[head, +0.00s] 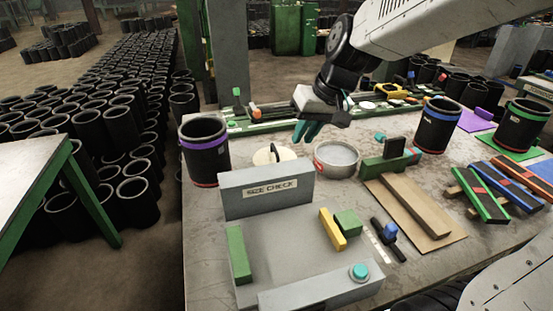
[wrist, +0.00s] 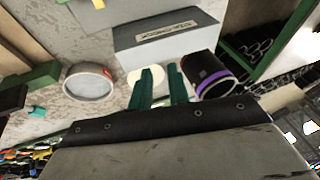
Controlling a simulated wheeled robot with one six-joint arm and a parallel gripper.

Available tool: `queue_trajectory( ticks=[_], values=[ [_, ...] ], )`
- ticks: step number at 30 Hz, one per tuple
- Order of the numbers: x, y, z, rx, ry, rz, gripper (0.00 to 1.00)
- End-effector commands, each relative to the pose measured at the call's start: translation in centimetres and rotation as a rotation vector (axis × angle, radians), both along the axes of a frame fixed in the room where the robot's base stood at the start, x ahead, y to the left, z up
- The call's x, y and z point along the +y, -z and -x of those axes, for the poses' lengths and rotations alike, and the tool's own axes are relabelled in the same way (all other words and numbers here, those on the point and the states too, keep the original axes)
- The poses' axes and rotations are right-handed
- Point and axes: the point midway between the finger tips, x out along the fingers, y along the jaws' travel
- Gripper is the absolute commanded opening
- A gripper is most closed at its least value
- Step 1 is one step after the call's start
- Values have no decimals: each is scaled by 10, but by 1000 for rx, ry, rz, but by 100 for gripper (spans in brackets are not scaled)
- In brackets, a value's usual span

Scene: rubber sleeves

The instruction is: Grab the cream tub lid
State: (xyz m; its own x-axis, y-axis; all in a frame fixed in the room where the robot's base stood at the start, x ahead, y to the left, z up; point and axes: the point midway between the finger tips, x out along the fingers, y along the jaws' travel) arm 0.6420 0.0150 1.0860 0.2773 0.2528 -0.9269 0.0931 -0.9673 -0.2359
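The cream tub lid (head: 262,157) is a pale disc with a dark upright handle, lying on the bench behind the grey size-check box. In the wrist view the lid (wrist: 131,77) is partly hidden behind my fingers. A round metal tub (head: 336,159) stands open just right of the lid and also shows in the wrist view (wrist: 88,84). My gripper (head: 308,132) hangs above and a little right of the lid. Its two teal fingers (wrist: 160,72) stand apart with nothing held between them.
A black sleeve with a purple band (head: 205,155) stands close left of the lid. The grey size-check box (head: 265,190) stands in front of it. Green rails (head: 270,122) run behind. A green block with a dark piece (head: 390,160) sits right of the tub.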

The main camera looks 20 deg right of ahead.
Motion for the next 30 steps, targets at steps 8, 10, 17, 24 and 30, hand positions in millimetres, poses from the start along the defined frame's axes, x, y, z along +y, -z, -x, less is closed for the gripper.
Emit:
queue_trajectory(
  ticks=[8, 10, 17, 24, 30],
  values=[
    [-5, 78, -147, -107, 81, -56, 18],
    [-10, 101, -175, -128, 109, -55, 18],
    [-26, 159, -228, -170, 174, -29, 18],
    [-27, 184, -245, -178, 189, -20, 18],
    [-23, 202, -257, -177, 189, -20, 18]
  ],
)
